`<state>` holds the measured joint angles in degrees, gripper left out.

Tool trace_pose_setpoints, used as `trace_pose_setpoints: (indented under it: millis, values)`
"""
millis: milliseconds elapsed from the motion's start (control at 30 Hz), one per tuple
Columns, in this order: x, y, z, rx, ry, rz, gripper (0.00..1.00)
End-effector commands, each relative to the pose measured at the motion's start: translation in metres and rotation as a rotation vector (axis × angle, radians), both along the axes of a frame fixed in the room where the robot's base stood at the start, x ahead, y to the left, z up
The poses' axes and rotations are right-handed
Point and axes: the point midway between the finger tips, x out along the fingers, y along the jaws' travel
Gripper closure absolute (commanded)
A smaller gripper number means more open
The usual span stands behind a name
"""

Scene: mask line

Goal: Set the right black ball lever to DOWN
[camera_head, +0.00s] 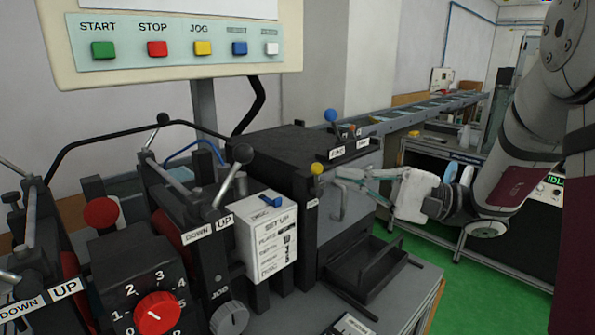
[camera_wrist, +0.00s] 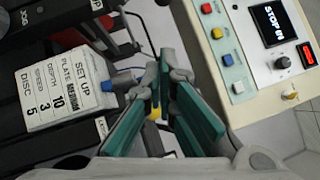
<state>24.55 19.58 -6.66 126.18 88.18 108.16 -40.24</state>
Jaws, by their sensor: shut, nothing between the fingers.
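The right black ball lever has a black ball (camera_head: 243,153) on a metal rod, in the middle of the head view. The rod leans up and right from its base, toward the UP side of the DOWN label (camera_head: 196,235) and UP label (camera_head: 223,222). My gripper (camera_head: 342,180) is right of the lever and apart from it, beside the yellow ball (camera_head: 317,169). In the wrist view my gripper (camera_wrist: 162,62) shows its teal fingers closed together and empty. I cannot make out the lever clearly in the wrist view.
A white SET UP box (camera_head: 266,240) with a blue knob (camera_head: 271,202) stands right of the lever. A blue ball lever (camera_head: 331,115) is behind. A button panel (camera_head: 180,40) overhangs at upper left. Green floor is free at right.

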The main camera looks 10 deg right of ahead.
Motion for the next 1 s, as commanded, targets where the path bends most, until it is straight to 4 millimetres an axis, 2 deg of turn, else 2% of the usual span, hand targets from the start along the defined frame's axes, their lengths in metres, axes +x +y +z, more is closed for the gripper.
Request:
trace_pose_setpoints:
  millis: [167,567,600,800,1000]
  values:
    - [0.005,0.023,0.007,0.0,0.0,0.006,1.0]
    - [0.029,0.095,0.022,-0.002,0.002,0.007,1.0]
    - [0.024,0.1,0.025,-0.001,0.002,0.006,1.0]
    - [0.014,0.118,0.032,-0.002,0.002,0.004,1.0]
    - [0.012,0.124,0.033,-0.002,0.003,0.003,1.0]
